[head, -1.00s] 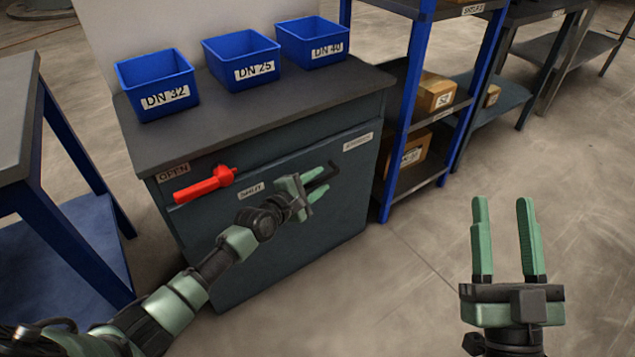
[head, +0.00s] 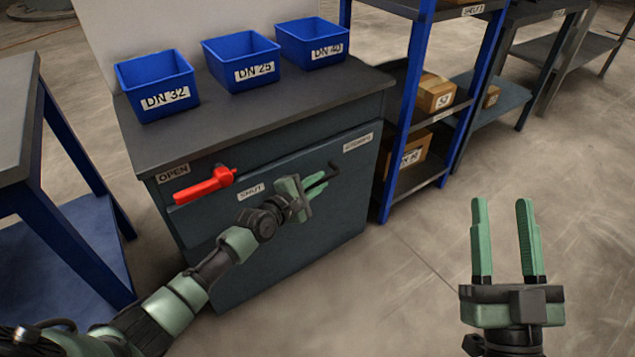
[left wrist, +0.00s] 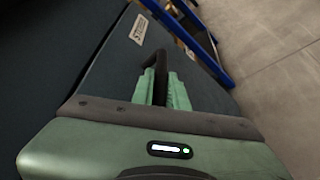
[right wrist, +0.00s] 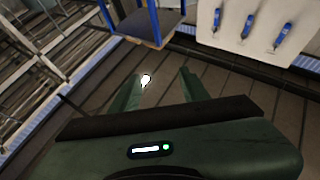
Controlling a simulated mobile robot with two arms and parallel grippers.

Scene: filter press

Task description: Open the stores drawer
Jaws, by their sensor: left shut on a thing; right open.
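The grey cabinet has a dark drawer front (head: 320,220) with a small label (head: 357,142) near its top right; the print is too blurred to read surely. A black bar handle (head: 328,174) sticks out from it. My left gripper (head: 306,195) is shut on the handle, which also shows between its fingers in the left wrist view (left wrist: 159,68). I see no clear gap around the drawer front. A red lever (head: 204,186) points left below the OPEN label (head: 172,172), away from the SHUT label (head: 251,190). My right gripper (head: 507,240) is open and empty above the floor.
Blue bins marked DN 32 (head: 165,98), DN 25 (head: 254,73) and DN 40 (head: 326,50) stand on the cabinet top (head: 230,115). A blue-framed shelf (head: 405,120) with cardboard boxes stands right of the cabinet, and a blue-legged table (head: 60,140) left. The floor in front is clear.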

